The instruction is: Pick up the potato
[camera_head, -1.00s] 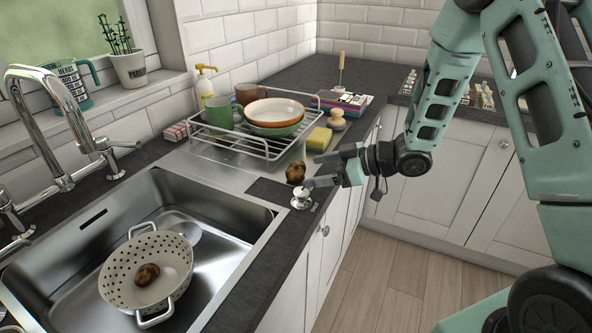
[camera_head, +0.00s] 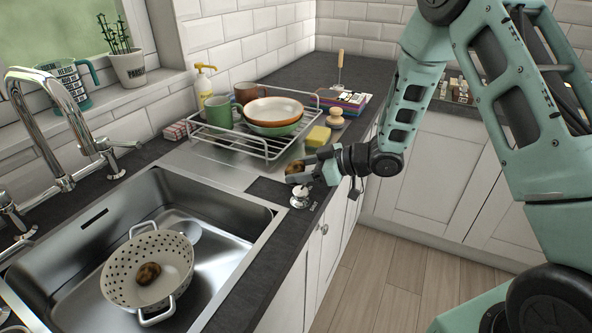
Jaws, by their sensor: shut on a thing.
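A brown potato (camera_head: 294,168) is between the jaws of my gripper (camera_head: 298,172), over the worktop strip to the right of the sink. My gripper is shut on this potato, and its fingers hide part of it. I cannot tell whether the potato still touches the worktop. A second brown potato (camera_head: 148,273) lies in a white colander (camera_head: 117,287) in the sink.
A small white and metal item (camera_head: 299,197) stands just in front of my gripper. A dish rack (camera_head: 268,152) with bowls and mugs is behind. The steel sink (camera_head: 215,262) is at left.

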